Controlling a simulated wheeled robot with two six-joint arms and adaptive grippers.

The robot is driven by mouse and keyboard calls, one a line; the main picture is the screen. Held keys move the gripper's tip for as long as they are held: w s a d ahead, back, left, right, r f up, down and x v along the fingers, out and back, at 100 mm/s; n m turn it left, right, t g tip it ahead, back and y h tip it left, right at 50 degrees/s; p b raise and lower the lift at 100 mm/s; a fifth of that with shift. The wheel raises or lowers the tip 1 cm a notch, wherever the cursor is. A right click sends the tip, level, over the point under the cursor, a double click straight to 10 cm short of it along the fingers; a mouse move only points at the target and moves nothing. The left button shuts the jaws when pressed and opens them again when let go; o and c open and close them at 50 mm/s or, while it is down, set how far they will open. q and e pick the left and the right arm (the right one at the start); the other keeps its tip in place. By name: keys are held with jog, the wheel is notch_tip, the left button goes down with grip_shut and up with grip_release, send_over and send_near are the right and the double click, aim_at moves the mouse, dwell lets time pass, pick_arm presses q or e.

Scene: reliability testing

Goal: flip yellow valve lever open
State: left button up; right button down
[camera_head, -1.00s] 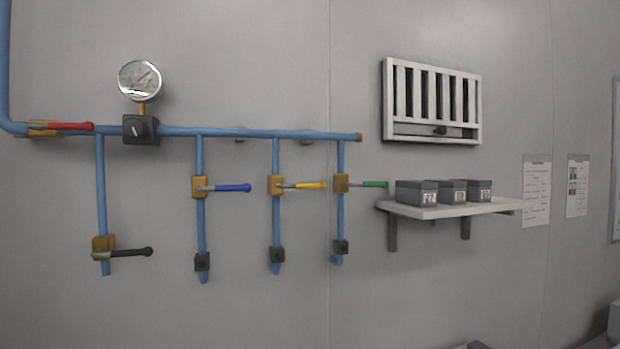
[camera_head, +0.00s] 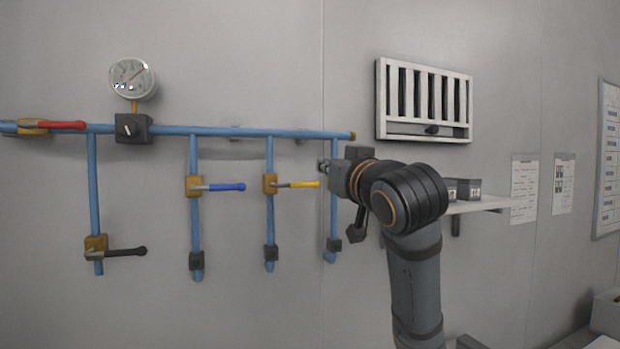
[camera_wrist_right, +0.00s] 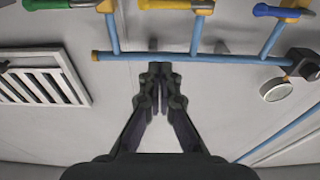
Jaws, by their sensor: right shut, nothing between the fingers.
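The yellow valve lever (camera_head: 304,184) sticks out level to the right from its brass valve body (camera_head: 270,184) on a vertical blue pipe, across the pipe. In the right wrist view, which is upside down, the yellow lever (camera_wrist_right: 165,4) shows at the top edge, partly cut off. My right gripper (camera_head: 325,168) is shut and empty, just above and right of the yellow lever's tip in the head view. In the wrist view its fingertips (camera_wrist_right: 160,72) are together, apart from the lever. My left gripper is not in view.
A blue lever (camera_head: 226,187), red lever (camera_head: 62,125) and black lever (camera_head: 127,251) sit on neighbouring pipes. The green lever (camera_wrist_right: 47,4) is hidden by my right arm in the head view. A gauge (camera_head: 132,79), vent (camera_head: 425,100) and shelf (camera_head: 483,204) are on the wall.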

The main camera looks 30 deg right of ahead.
jog(key=shift+w+d, duration=0.1)
jog(key=shift+w, duration=0.05)
jog(key=r+p, duration=0.2)
jog(key=p, duration=0.5)
send_over(295, 184)
jog(key=s+d, duration=0.1)
jog(key=d, duration=0.2)
jog(key=f, duration=0.1)
jog(key=s+f, duration=0.1)
jog(key=f, duration=0.2)
jog(key=shift+s+a+f, duration=0.1)
jog(key=shift+s+f, duration=0.15)
jog(key=shift+f, duration=0.05)
jog(key=shift+w+f, duration=0.1)
jog(key=shift+w, duration=0.1)
